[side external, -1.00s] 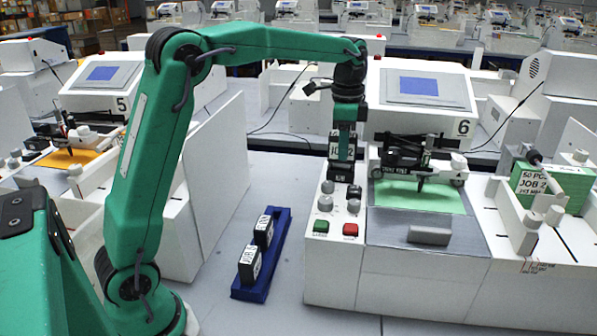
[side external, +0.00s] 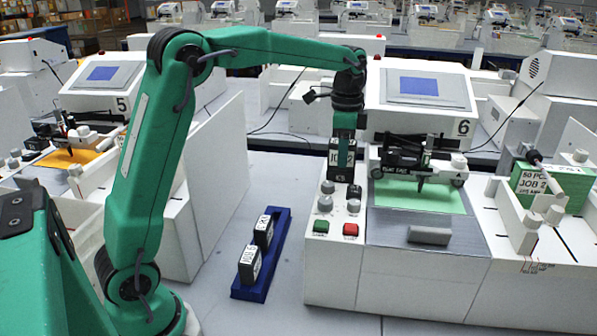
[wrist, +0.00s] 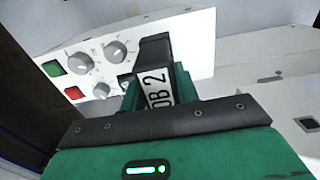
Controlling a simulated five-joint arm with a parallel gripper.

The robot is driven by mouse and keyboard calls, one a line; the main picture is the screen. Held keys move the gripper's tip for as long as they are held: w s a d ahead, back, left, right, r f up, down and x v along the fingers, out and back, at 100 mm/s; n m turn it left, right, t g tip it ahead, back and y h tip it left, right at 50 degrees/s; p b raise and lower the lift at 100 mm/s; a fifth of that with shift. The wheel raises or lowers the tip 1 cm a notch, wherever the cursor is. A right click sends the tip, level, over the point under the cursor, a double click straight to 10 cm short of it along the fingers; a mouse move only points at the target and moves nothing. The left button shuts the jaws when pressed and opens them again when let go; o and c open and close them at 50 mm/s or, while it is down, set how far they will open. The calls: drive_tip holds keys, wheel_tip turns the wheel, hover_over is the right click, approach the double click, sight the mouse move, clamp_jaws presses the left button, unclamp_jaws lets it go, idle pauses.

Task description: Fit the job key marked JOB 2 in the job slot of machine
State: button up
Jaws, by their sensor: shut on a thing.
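My gripper (side external: 345,125) is shut on the job key (side external: 342,152), a dark block with a white label, at the rear left of machine 6's control panel. In the wrist view the label on the key (wrist: 157,88) reads "OB 2", its first letter hidden by my gripper. The key is roughly upright over a small black block (side external: 341,174) with a white mark, which seems to be the job slot's housing. The slot opening is hidden, so I cannot tell how deep the key sits.
Two other black keys stand in a blue rack (side external: 252,293) left of the machine. Knobs (side external: 325,204), a green button (side external: 320,226) and a red button (side external: 350,229) lie in front of the slot. The plotter carriage (side external: 400,165) is close on the right.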

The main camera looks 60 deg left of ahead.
drive_tip(key=shift+f, duration=0.1)
drive_tip(key=o, duration=1.1)
drive_tip(key=shift+c, duration=0.2)
drive_tip(key=shift+r, duration=3.9)
drive_tip(key=shift+s, duration=0.1)
